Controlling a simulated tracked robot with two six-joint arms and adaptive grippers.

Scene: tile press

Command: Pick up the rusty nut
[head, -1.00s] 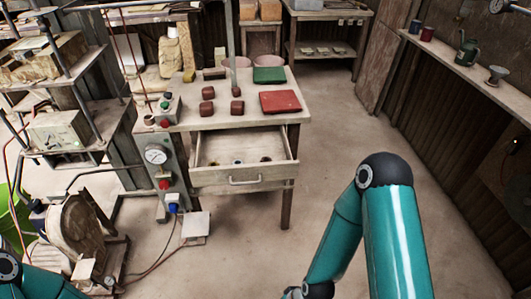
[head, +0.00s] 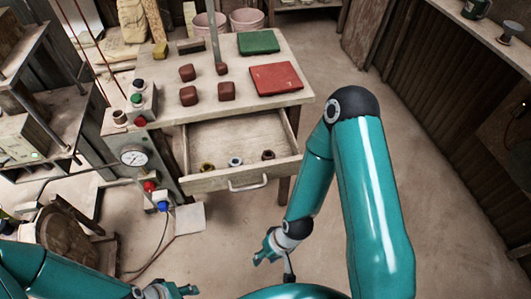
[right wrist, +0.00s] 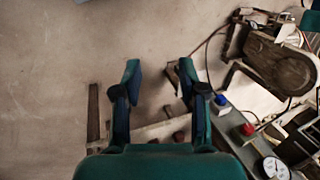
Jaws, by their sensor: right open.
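The rusty nut (head: 268,155) is a small dark brown ring lying in the open drawer (head: 222,181), at the right of a row of three. A steel nut (head: 235,161) lies in the middle and a brass-coloured nut (head: 207,167) at the left. My right gripper (head: 268,254) is in front of and below the drawer, apart from it. In the right wrist view its fingers (right wrist: 159,78) are spread with nothing between them. My left gripper (head: 178,290) is at the bottom edge, partly cut off, its opening unclear.
The table (head: 215,125) above the drawer holds several brown blocks, a red plate (head: 276,78) and a green plate (head: 258,42). A control post with a gauge (head: 134,156) and buttons stands left of the drawer. The floor to the right is clear.

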